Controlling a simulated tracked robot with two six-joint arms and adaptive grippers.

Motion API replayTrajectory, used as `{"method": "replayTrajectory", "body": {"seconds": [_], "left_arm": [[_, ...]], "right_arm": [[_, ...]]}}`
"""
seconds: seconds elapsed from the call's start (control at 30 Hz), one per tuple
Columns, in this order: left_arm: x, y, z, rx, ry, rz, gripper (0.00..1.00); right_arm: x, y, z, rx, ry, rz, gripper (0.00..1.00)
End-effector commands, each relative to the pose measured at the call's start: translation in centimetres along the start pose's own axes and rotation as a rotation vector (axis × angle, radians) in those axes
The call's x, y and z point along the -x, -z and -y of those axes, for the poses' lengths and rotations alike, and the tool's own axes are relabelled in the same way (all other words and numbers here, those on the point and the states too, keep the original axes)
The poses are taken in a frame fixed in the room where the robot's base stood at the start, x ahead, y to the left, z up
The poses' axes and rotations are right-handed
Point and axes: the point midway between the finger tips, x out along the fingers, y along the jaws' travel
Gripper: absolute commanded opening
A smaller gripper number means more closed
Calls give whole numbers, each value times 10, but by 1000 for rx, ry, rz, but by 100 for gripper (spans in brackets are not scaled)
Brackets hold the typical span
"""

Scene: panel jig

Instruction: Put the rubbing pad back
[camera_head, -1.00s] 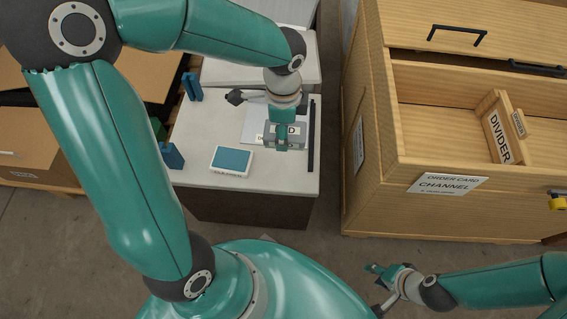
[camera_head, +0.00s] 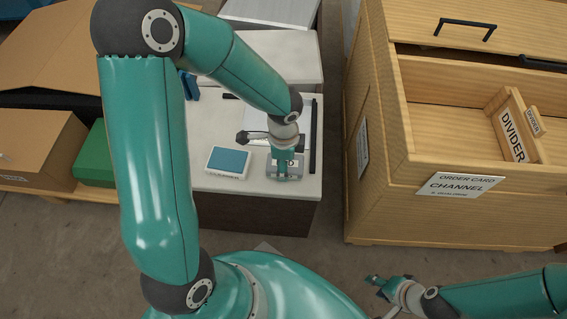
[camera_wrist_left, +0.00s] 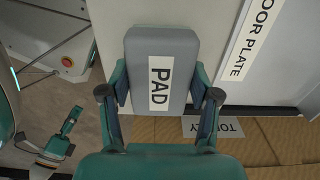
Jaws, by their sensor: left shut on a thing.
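The rubbing pad is a grey block with a white PAD label (camera_wrist_left: 160,60) in the left wrist view. In the head view the pad (camera_head: 273,172) is at the near edge of the light-topped bench (camera_head: 216,122). My left gripper (camera_head: 284,168) is shut on it, with a finger on each side, and partly hides it. Whether the pad touches the bench top is hard to tell. My right gripper (camera_head: 380,294) is low at the front right, away from the bench, open and empty.
A blue-topped block (camera_head: 229,160) lies just left of the pad. A dark bar (camera_head: 313,135) runs along the bench's right edge. A wooden cabinet (camera_head: 400,210) with an open drawer holding a divider (camera_head: 513,135) stands right. Cartons (camera_head: 35,145) are at left.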

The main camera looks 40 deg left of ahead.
Motion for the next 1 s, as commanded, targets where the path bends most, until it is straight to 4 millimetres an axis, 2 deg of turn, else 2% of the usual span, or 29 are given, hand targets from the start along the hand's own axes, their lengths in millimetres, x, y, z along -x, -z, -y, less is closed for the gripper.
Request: {"method": "replayTrajectory", "body": {"seconds": [0.27, 0.3, 0.43, 0.8, 1.0], "left_arm": [[-2, 0, 0, 2, 1, 0, 29], [-2, 0, 0, 2, 1, 0, 63], [-1, 0, 0, 2, 0, 0, 85], [1, 0, 0, 2, 1, 0, 87], [22, 0, 1, 3, 4, -2, 87]], "right_arm": [[-2, 0, -1, 0, 0, 0, 40], [-2, 0, -1, 0, 0, 0, 40], [-1, 0, 0, 0, 0, 0, 40], [1, 0, 0, 0, 0, 0, 40], [10, 0, 4, 0, 0, 0, 40]]}}
